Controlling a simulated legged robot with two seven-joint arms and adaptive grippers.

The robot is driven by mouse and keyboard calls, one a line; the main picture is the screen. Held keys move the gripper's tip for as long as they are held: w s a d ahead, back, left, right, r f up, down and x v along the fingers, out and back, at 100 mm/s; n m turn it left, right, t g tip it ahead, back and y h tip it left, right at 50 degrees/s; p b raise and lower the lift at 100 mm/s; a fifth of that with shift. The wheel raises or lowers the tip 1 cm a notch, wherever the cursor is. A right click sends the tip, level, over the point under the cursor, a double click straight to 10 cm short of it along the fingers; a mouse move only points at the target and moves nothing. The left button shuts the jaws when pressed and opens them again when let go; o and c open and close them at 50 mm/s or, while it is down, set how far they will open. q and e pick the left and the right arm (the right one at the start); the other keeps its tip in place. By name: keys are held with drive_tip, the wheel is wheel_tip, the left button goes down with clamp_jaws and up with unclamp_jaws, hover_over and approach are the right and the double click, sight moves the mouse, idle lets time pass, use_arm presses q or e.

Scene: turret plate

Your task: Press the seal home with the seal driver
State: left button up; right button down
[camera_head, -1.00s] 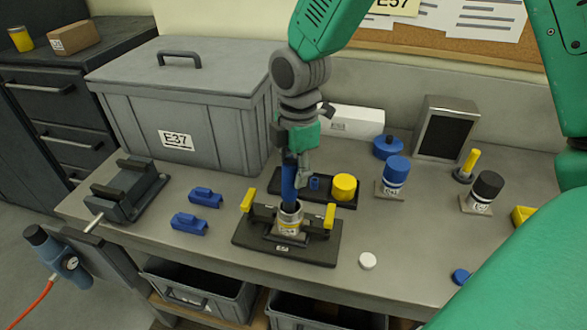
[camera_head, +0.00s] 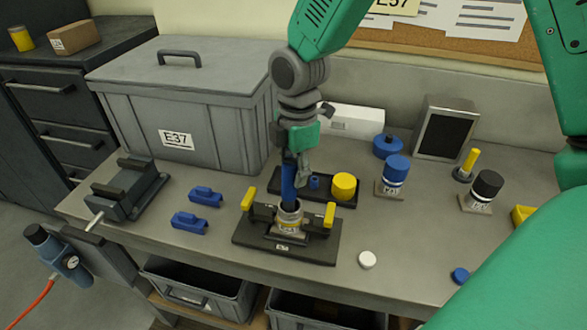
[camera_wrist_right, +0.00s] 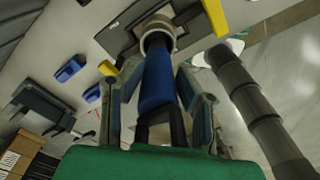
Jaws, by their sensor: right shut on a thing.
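My right gripper (camera_head: 296,160) is shut on the blue seal driver (camera_head: 288,182). It holds the driver upright over the dark fixture plate (camera_head: 262,238) with yellow clamp handles. The driver's dark lower end reaches into the mouth of the silvery ringed housing (camera_head: 290,213) on the plate. In the right wrist view the blue driver (camera_wrist_right: 157,80) lies between the fingers, with its far end inside the round rim of the housing (camera_wrist_right: 158,27). The seal is hidden inside the housing. My left gripper does not show.
A black tray (camera_head: 342,203) with a yellow cylinder (camera_head: 344,186) stands behind the plate. Two blue blocks (camera_head: 189,222) and a black vise-like fixture (camera_head: 128,190) lie left. A white cap (camera_head: 367,260) lies at front right. A large grey bin (camera_head: 190,105) stands behind.

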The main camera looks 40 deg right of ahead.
drive_tip(key=shift+w+r, duration=0.1)
drive_tip(key=shift+r, duration=3.8)
drive_tip(key=shift+f, duration=0.1)
